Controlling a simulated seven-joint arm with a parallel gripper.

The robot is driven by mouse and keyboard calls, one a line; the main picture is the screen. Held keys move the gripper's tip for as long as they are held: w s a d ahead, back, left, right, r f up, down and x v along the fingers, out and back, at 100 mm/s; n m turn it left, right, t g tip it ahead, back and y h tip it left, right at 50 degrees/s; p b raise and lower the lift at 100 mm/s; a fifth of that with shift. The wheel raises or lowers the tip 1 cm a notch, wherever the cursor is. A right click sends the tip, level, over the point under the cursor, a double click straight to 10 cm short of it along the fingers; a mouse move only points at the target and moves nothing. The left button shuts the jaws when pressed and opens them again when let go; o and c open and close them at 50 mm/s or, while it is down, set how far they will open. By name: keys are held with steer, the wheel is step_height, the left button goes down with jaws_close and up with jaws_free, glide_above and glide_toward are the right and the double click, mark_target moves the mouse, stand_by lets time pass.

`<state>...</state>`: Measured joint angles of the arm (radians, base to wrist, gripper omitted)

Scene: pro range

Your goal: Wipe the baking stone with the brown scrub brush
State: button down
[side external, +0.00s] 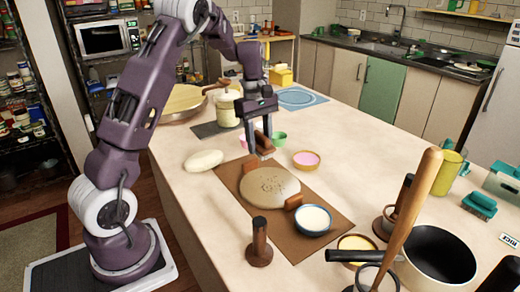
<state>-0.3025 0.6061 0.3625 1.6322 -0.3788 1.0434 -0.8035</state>
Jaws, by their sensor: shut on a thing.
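The baking stone (268,183) is a round, flat beige disc with dark specks and a brown grip at either side. It lies on a brown mat (316,234) on the counter. My gripper (262,132) is shut on the brown scrub brush (264,147), a small block with a paler underside. It holds the brush upright beyond the stone's far edge, and the brush looks apart from the stone. Whether the brush touches the mat or hangs above it I cannot tell.
A white-filled blue bowl (312,219) sits on the mat beside the stone. A pink-filled bowl (306,160) stands right of the brush. A pale loaf shape (204,160) lies left. A dark stamp-like tool (259,243), black pan (438,255) and teal brush (480,205) stand nearer.

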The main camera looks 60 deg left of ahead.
steer(key=shift+r, duration=1.4)
steer(key=shift+r, duration=1.5)
steer(key=s+f+m+g, duration=0.1)
steer(key=s+f+m, duration=0.1)
steer(key=s+m, duration=0.5)
steer(key=m+g+y, duration=0.1)
steer(key=m+g, duration=0.1)
steer(key=m, duration=0.9)
glide_above(206, 203)
steer(key=w, duration=0.2)
step_height(206, 203, down, 3)
steer(key=shift+m+y, duration=0.3)
steer(key=x, duration=0.6)
steer(key=w+x, duration=0.1)
steer(key=x, duration=0.2)
steer(key=shift+f, duration=0.45)
steer(key=shift+w+a+f, duration=0.1)
steer(key=shift+f, duration=0.3)
